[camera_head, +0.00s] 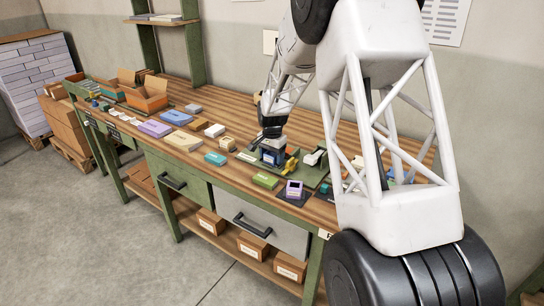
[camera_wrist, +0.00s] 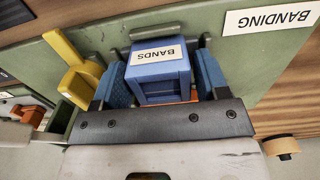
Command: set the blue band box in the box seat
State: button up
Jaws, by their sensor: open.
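The blue band box (camera_wrist: 160,72), with a white BANDS label, is between my gripper's two blue fingers in the wrist view. My gripper (camera_wrist: 164,82) is open, with one finger on each side of the box; contact cannot be made out. Dark green raised lugs of what looks like the box seat (camera_wrist: 118,52) stand around the far end of the box, on the green banding station (camera_wrist: 225,55). Whether the box rests fully on the seat is hidden. In the head view my gripper (camera_head: 272,146) points down over the station, with the blue box (camera_head: 269,157) below it.
A yellow lever (camera_wrist: 72,58) stands beside the gripper on the left in the wrist view. A BANDING label (camera_wrist: 268,18) lies at the right.

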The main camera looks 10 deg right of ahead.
aim_at(272, 153)
jog(key=shift+w, duration=0.1)
notch_tip(272, 153, up, 12)
jog(key=shift+r, duration=0.15)
dwell(0.6)
dwell(0.5)
